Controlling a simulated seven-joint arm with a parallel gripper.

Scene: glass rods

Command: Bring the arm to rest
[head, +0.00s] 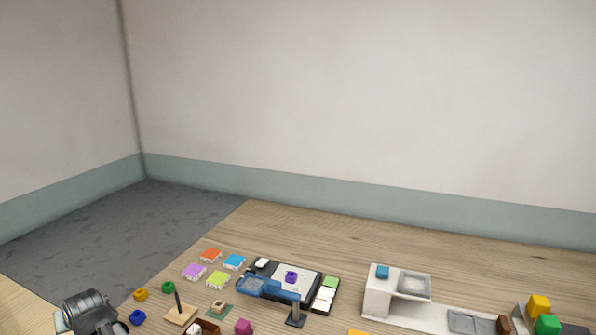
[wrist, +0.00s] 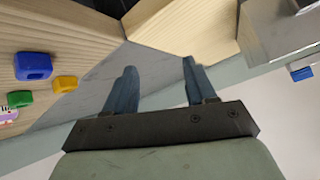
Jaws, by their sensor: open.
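My gripper (wrist: 157,78) shows in the wrist view with its two blue-grey fingers apart and nothing between them. Beyond the fingers are the grey floor and pale wooden table edges. A dark grey part of my arm (head: 90,310) shows at the lower left corner of the head view, beside the table's left end. The gripper's fingers cannot be made out in the head view.
In the wrist view, blue (wrist: 33,66), yellow (wrist: 65,84) and green (wrist: 20,98) pieces lie at left. The head view shows colored tiles (head: 213,270), a peg board (head: 180,315), a black tray (head: 330,300) and a white stand (head: 377,302). The table's back is clear.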

